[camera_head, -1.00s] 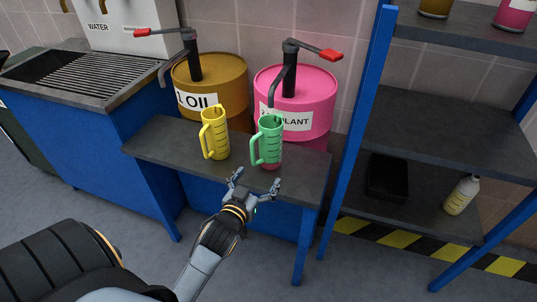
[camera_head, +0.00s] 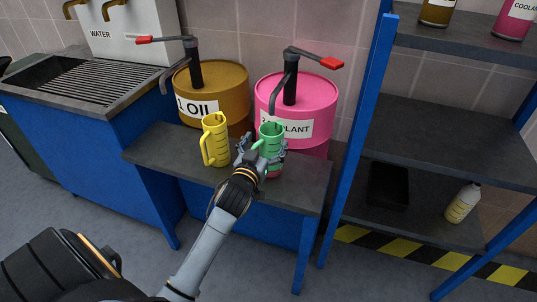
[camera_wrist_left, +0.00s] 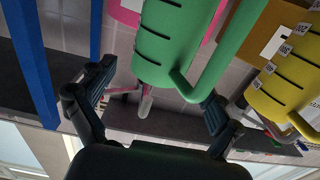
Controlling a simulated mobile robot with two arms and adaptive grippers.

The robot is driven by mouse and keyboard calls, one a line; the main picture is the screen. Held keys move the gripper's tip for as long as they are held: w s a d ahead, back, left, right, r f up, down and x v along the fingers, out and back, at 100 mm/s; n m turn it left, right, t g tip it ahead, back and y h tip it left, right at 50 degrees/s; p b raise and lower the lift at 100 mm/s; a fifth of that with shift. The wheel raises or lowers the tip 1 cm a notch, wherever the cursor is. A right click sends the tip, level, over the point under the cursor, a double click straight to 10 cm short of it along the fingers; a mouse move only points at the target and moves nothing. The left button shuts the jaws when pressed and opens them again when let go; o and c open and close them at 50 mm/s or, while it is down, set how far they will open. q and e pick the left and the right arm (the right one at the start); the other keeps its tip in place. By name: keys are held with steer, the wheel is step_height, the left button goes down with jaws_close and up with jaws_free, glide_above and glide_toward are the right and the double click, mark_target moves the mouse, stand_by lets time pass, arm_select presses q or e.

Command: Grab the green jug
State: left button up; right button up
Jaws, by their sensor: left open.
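The green jug (camera_head: 271,136) stands upright on the low dark bench in front of the pink drum. My left gripper (camera_head: 264,151) is open at the jug's near side, with fingers to its left and right, and hides part of its lower body. In the left wrist view the green jug (camera_wrist_left: 165,45) lies between the spread fingers of the left gripper (camera_wrist_left: 158,88), its handle toward the right finger. I cannot tell whether the fingers touch it. My right gripper is not in view.
A yellow jug (camera_head: 215,140) stands just left of the left gripper on the bench (camera_head: 160,147). The brown oil drum (camera_head: 222,88) and pink coolant drum (camera_head: 312,98) stand behind. A blue-framed shelf (camera_head: 448,140) is at right.

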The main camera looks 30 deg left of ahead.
arm_select(q)
steer(key=x, duration=0.3)
steer(key=shift+w, duration=0.3)
steer(key=c, duration=1.8)
steer(key=shift+c, duration=0.3)
steer(key=shift+r, duration=0.15)
